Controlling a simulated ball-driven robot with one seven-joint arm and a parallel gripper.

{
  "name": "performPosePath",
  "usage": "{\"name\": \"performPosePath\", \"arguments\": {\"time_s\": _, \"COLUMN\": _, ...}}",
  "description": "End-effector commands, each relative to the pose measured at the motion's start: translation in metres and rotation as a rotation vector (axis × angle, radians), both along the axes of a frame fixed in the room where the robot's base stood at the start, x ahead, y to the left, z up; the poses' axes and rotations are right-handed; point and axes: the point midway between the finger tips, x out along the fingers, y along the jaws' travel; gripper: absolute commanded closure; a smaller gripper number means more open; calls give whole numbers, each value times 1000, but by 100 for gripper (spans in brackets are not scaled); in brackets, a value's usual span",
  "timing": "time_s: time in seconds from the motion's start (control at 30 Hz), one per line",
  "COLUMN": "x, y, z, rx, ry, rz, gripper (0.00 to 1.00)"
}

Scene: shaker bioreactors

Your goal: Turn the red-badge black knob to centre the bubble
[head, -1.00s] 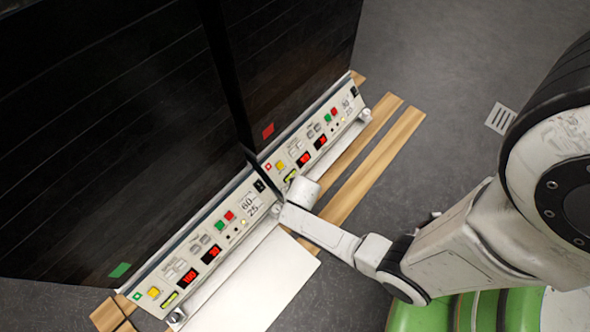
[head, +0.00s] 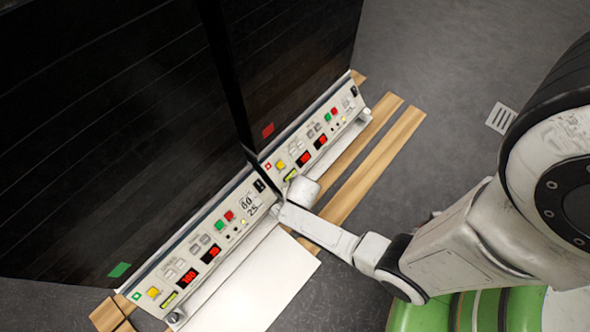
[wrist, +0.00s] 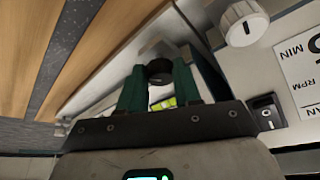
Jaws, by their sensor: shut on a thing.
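The black knob (wrist: 155,72) shows in the wrist view between the two dark green fingers of my gripper (wrist: 159,76), which is shut on it. A yellow-green bubble vial (wrist: 162,103) shows just below the knob, partly covered; I cannot make out the bubble. In the head view, my gripper end (head: 303,192) is at the near left corner of the red-badge machine's panel (head: 330,125) and hides the knob. The red badge (head: 268,166) and the vial (head: 291,174) are beside it. The bubble is too small to tell there.
The green-badge machine's panel (head: 195,245) adjoins at the lower left, with a white plate (head: 255,285) in front. Wooden strips (head: 375,155) lie on the grey floor at right. In the wrist view, a white knob (wrist: 245,24) is at upper right. A floor grate (head: 500,118) is farther right.

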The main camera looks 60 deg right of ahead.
Motion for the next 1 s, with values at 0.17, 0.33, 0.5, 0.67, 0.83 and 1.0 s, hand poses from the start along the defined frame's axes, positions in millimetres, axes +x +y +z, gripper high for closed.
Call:
{"name": "performPosePath", "arguments": {"time_s": 0.17, "x": -1, "y": 0, "z": 1, "rx": 0, "ry": 1, "rz": 15, "gripper": 97}}
{"name": "performPosePath", "arguments": {"time_s": 0.33, "x": -1, "y": -1, "z": 2, "rx": 0, "ry": 1, "rz": 74, "gripper": 97}}
{"name": "performPosePath", "arguments": {"time_s": 0.5, "x": -2, "y": -2, "z": 4, "rx": 1, "ry": 1, "rz": 185, "gripper": 97}}
{"name": "performPosePath", "arguments": {"time_s": 0.67, "x": -3, "y": -3, "z": 4, "rx": 1, "ry": 0, "rz": 309, "gripper": 97}}
{"name": "performPosePath", "arguments": {"time_s": 0.83, "x": -3, "y": -5, "z": 2, "rx": 2, "ry": -1, "rz": 435, "gripper": 97}}
{"name": "performPosePath", "arguments": {"time_s": 1.0, "x": -4, "y": -6, "z": 1, "rx": 2, "ry": -2, "rz": 542, "gripper": 97}}
